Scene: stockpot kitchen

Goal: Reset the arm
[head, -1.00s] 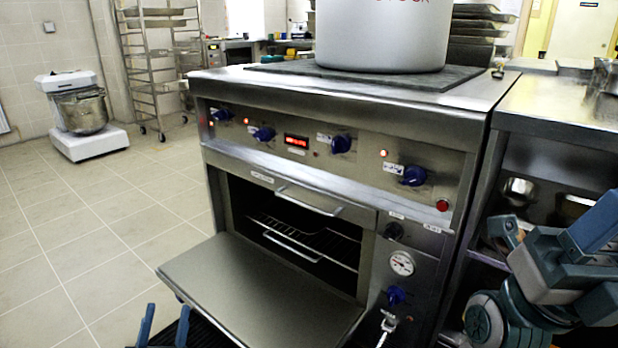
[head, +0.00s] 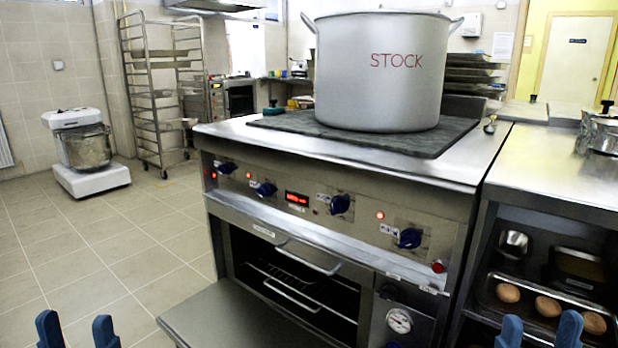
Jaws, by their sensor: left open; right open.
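My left gripper (head: 77,333) shows at the lower left edge of the head view, its two blue fingers apart and nothing between them. My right gripper (head: 539,334) shows at the lower right, also with its blue fingers apart and empty. It is in front of the lower shelf of the counter. Both grippers are low, at the bottom edge of the picture, and the rest of each arm is out of view.
A stove (head: 335,225) stands in the middle with its oven door (head: 225,318) folded down. A large STOCK pot (head: 380,95) sits on top. Right of it, a counter (head: 560,165) has a tray (head: 500,303) of several round brown items on its shelf. Open tiled floor lies left.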

